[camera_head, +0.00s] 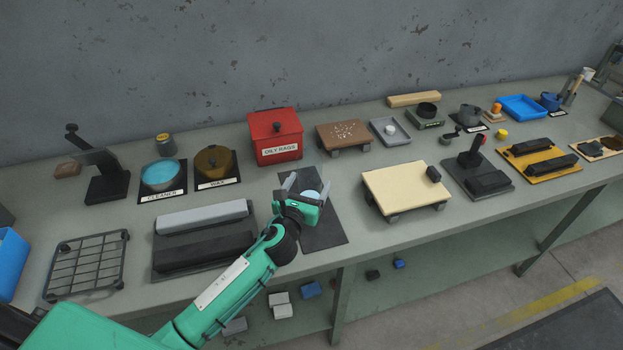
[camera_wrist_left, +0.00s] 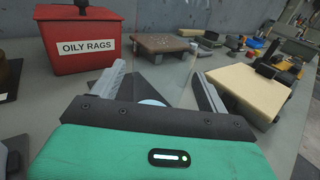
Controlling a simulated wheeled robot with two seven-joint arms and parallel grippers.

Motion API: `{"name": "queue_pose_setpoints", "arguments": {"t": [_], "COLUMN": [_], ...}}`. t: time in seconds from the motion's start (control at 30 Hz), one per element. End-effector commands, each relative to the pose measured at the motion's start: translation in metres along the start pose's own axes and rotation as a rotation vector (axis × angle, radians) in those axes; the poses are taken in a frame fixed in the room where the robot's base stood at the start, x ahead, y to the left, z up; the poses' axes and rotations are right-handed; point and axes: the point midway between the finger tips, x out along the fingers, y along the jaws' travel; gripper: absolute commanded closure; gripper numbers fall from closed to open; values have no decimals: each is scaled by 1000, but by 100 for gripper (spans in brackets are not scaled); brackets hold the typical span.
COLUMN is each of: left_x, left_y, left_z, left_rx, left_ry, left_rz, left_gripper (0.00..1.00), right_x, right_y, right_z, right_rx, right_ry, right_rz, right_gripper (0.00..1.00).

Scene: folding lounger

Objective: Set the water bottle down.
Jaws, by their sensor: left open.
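My left gripper (camera_head: 308,187) is over the dark mat (camera_head: 322,236) near the middle of the bench. Its two grey fingers are spread apart. A pale blue round part (camera_head: 311,196), which looks like part of the water bottle, shows between the fingers. It also shows in the left wrist view (camera_wrist_left: 152,102), low between the open fingers (camera_wrist_left: 158,72). The rest of the bottle is clear or hidden by the gripper, so its outline is hard to make out. I cannot tell whether the fingers touch it. My right gripper is not in view.
The red oily rags bin (camera_head: 276,138) stands behind the mat. A cream board (camera_head: 405,189) is to its right and a brown board (camera_head: 348,135) behind right. A tray with grey and black blocks (camera_head: 203,236) lies left. The mat's front part is bare.

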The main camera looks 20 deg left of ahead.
Motion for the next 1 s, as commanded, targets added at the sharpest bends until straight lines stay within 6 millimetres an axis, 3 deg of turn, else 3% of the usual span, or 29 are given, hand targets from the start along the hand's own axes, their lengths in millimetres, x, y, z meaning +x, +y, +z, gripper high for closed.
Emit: {"name": "queue_pose_setpoints", "arguments": {"t": [0.2, 0.4, 0.6, 1.0], "left_x": [-48, -77, -88, -89], "left_y": [0, 0, 0, 0], "left_z": [-3, -2, 0, 0], "left_rx": [0, 0, 0, 0], "left_ry": [2, 1, 1, 0], "left_rz": [-1, -1, 0, 0], "left_gripper": [23, 23, 23, 23], "right_x": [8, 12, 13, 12], "right_y": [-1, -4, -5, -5], "right_z": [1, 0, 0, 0], "right_rx": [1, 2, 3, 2], "right_ry": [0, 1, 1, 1], "right_rz": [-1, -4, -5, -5], "right_gripper": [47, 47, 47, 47]}}
